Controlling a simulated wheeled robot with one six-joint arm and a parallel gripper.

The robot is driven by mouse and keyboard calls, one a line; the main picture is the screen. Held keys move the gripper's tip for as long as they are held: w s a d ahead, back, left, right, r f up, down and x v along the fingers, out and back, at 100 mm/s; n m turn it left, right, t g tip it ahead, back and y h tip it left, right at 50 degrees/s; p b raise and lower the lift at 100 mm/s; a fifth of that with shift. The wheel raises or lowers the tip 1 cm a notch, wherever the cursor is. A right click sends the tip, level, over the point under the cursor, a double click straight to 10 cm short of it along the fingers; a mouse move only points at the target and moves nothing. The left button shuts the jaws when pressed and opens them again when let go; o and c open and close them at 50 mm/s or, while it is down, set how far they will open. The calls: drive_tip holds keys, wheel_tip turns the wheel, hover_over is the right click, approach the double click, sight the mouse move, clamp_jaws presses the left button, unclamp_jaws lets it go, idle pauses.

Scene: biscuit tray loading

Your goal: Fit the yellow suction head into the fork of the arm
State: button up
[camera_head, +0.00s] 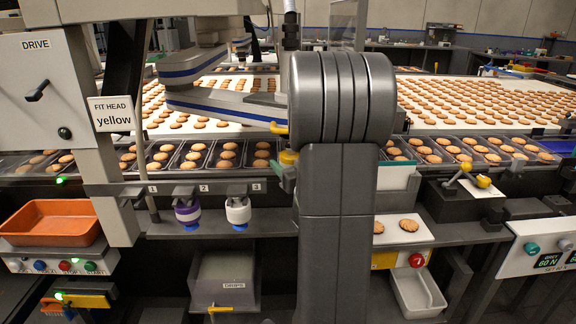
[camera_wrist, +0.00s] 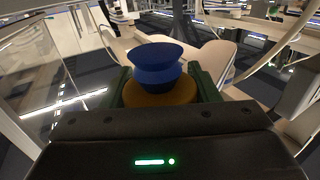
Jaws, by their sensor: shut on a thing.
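My gripper (camera_wrist: 160,88) is shut on the yellow suction head (camera_wrist: 158,95), which has an amber body and a flared blue cup. In the wrist view the head sits between the green fingers, blue cup outward. In the head view a bit of the yellow head (camera_head: 288,157) and a green finger show beside my grey column, which hides the rest. The grey machine arm (camera_head: 230,101) with a blue stripe reaches in just above, with a yellow lever (camera_head: 278,128) at its end. The head is apart from and below that lever. The fork itself cannot be made out clearly.
A rack (camera_head: 215,188) numbered 1 to 3 holds a purple head (camera_head: 187,211) and a white head (camera_head: 238,211). A sign (camera_head: 113,114) reads "FIT HEAD yellow". Biscuit trays (camera_head: 228,154) line the conveyor behind. An orange bin (camera_head: 50,222) stands at left.

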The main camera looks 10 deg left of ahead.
drive_tip(key=shift+w+a, duration=0.2)
drive_tip(key=shift+w, duration=0.55)
drive_tip(key=shift+w+a, duration=0.25)
drive_tip(key=shift+w, duration=0.55)
drive_tip(key=shift+w+a, duration=0.2)
drive_tip(key=shift+w, duration=0.55)
drive_tip(key=o, duration=1.3)
drive_tip(key=shift+c, duration=0.2)
drive_tip(key=v, duration=1.3)
drive_tip(key=shift+s+d+b, duration=0.25)
drive_tip(key=shift+s+b, duration=0.05)
drive_tip(key=shift+b, duration=0.05)
drive_tip(key=x, duration=1.3)
drive_tip(key=shift+a+p, duration=0.2)
drive_tip(key=shift+p, duration=0.1)
